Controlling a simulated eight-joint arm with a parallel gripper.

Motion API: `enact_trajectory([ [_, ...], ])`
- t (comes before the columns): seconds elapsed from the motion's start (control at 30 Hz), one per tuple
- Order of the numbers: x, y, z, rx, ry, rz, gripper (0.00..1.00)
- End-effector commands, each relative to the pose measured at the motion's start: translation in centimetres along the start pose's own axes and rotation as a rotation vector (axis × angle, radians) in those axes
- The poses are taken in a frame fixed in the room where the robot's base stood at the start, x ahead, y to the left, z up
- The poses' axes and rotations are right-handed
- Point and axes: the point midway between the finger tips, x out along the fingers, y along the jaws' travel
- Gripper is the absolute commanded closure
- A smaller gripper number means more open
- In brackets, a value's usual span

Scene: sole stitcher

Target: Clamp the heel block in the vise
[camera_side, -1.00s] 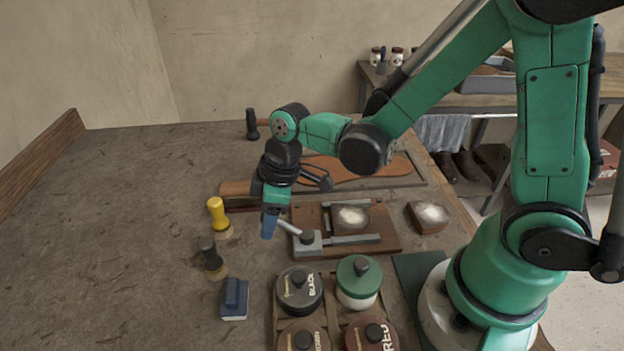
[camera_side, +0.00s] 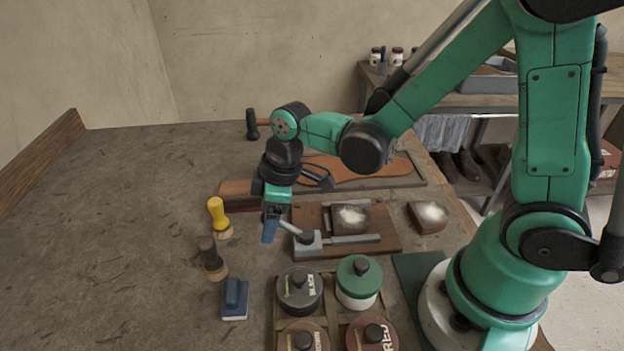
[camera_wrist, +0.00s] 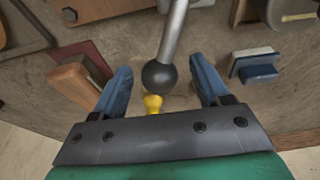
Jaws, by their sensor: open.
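The vise (camera_side: 383,243) is a wooden base with metal bars, in the middle of the side view. A brown heel block (camera_side: 366,221) with a pale top sits between its bars; whether both bars touch it I cannot tell. The vise's metal lever (camera_side: 290,228) sticks out to the left, and its black ball end (camera_wrist: 158,76) shows in the wrist view. My gripper (camera_wrist: 160,72) is open, its blue fingers on either side of the ball with gaps. In the side view my gripper (camera_side: 270,229) is at the lever's outer end.
A second pale-topped block (camera_side: 428,217) lies right of the vise. A yellow-handled tool (camera_side: 217,212), a dark-handled tool (camera_side: 209,254) and a blue brush (camera_side: 234,298) stand to the left. A tray of lidded jars (camera_side: 300,290) is in front. The far left bench is clear.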

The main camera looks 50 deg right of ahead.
Motion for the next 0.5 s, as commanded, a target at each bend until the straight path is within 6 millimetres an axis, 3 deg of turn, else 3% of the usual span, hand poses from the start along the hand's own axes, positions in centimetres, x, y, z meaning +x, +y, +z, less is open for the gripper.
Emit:
enact_trajectory([
  [0.5,-4.2,0.0,-1.1,0.0,0.0,0.0,0.32],
])
